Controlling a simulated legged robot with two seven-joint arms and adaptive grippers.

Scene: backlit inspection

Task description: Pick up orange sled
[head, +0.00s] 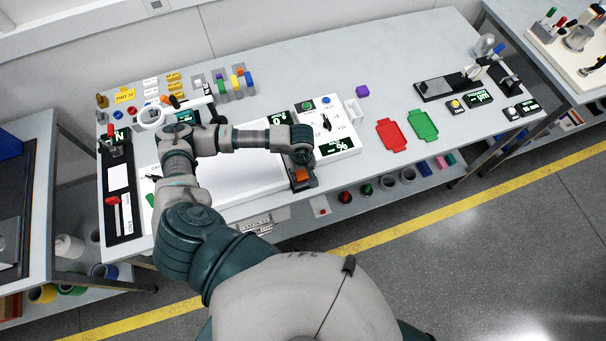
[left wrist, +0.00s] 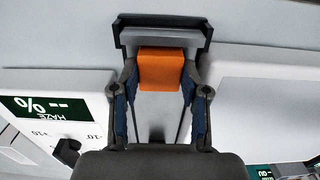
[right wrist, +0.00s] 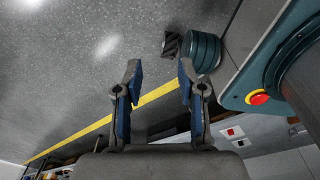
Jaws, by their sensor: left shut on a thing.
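The orange sled (head: 301,174) shows in the head view at the front edge of the bench, just right of the lit white panel. In the left wrist view the orange block (left wrist: 161,69) sits between the fingers, in front of a dark grey bracket-shaped piece (left wrist: 162,27). My left gripper (left wrist: 160,85) is shut on the orange sled, with one finger against each side. In the head view my left gripper (head: 302,172) is partly hidden by its own wrist. My right gripper (right wrist: 157,75) is open and empty, over the floor away from the bench.
A control panel with green displays (head: 336,143) lies right of the sled. Red (head: 393,134) and green (head: 422,125) trays lie further right. A lit white panel (head: 232,184) is under my left arm. Bare bench lies behind the trays.

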